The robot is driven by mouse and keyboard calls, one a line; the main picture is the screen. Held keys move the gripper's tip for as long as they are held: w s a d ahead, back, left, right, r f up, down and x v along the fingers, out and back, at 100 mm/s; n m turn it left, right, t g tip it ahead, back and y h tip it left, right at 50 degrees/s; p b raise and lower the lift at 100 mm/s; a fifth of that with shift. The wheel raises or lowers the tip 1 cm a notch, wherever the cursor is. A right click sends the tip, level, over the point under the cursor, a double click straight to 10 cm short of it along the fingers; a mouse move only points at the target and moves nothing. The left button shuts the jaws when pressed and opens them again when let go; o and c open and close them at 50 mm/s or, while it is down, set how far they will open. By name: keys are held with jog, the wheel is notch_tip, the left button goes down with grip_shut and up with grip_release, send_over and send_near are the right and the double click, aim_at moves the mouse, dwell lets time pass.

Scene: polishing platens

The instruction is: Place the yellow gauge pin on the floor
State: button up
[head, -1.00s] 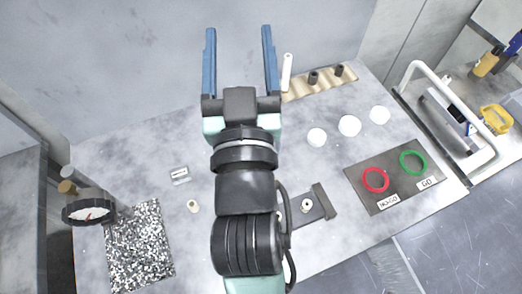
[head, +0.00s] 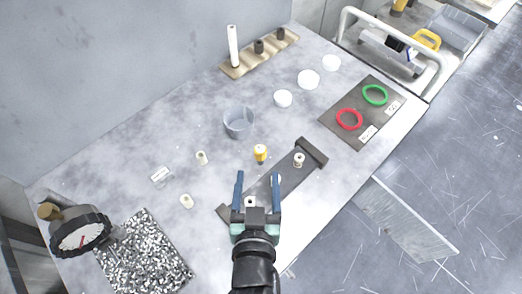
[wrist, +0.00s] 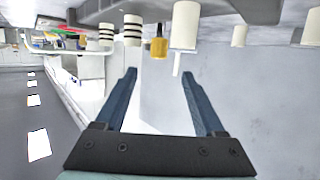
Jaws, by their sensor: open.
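The yellow gauge pin (head: 260,153) stands upright on the grey table, with a white top and a yellow body. It also shows in the wrist view (wrist: 159,47), beyond the gap between the fingertips. My gripper (head: 258,176) is open and empty, its blue fingers pointing toward the pin from its near side, over the dark bar fixture. The fingertips appear apart from the pin in the wrist view (wrist: 158,70). The floor (head: 465,170) is the grey scratched surface at the right, beyond the table edge.
A dark bar fixture (head: 312,151) with small white pins lies beside the yellow pin. A translucent cup (head: 238,122) stands behind it. White discs (head: 308,79), a dark mat with rings (head: 335,119), a dial gauge (head: 80,238) and a speckled mat (head: 145,262) occupy the table.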

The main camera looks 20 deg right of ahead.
aim_at(260, 152)
jog(key=shift+p+x, duration=0.85)
jog(key=shift+x, duration=3.25)
jog(key=shift+d, duration=0.15)
jog(key=shift+c, duration=0.2)
grip_shut()
